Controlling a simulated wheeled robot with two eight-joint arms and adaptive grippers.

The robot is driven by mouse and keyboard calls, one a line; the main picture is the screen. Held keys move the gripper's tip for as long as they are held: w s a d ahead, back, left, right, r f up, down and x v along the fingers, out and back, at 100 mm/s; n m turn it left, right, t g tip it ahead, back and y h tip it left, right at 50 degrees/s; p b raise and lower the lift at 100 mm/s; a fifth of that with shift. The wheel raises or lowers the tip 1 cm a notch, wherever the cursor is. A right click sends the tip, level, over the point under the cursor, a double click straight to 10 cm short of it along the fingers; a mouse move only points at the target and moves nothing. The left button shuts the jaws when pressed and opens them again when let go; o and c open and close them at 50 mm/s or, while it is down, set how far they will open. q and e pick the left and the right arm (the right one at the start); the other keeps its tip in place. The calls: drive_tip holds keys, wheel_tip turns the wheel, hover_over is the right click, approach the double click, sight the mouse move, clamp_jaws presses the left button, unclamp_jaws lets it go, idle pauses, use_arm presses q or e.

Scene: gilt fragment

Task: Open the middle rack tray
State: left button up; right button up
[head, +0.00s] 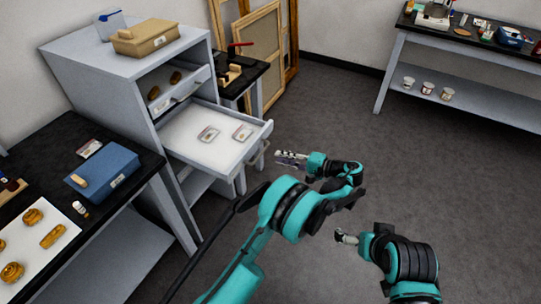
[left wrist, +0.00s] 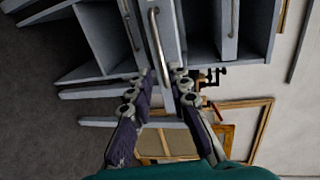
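The grey rack (head: 105,85) stands at the left in the head view. Its middle tray (head: 245,150) is pulled well out, with two small labelled packets on its white bed. The tray above it (head: 185,92) shows small brown items and sticks out only a little. My left gripper (head: 278,158) is just off the pulled-out tray's front, at its right. In the left wrist view, my left gripper (left wrist: 161,73) has its fingers apart on either side of a grey tray front with a bar handle (left wrist: 156,40); contact is unclear. My right gripper (head: 342,237) is low, away from the rack; its fingers are too small to judge.
A black-topped table (head: 140,165) at the left holds a blue box (head: 103,172) and a pastry-like tray of gilt pieces (head: 30,262). Wooden frames (head: 262,50) lean behind the rack. A bench (head: 465,42) stands at the far right. The middle floor is clear.

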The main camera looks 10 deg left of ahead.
use_arm(q)
drive_tip(key=v, duration=0.2)
drive_tip(key=shift+s+d, duration=0.1)
drive_tip(key=shift+d, duration=0.2)
drive_tip(key=s+a+r+g+h, duration=0.1)
drive_tip(key=s+a+r+h, duration=0.65)
drive_tip(key=a+r, duration=0.5)
drive_tip(key=s+a+f+n+t+h, duration=0.1)
drive_tip(key=s+n+h, duration=0.1)
drive_tip(key=s, duration=0.9)
drive_tip(key=s+a+f+n+t+h, duration=0.1)
drive_tip(key=s+h, duration=0.4)
drive_tip(key=s, duration=0.7)
drive_tip(key=shift+a+f+n+t, duration=0.2)
drive_tip(key=shift+f+n+t, duration=0.25)
drive_tip(key=shift+f, duration=0.3)
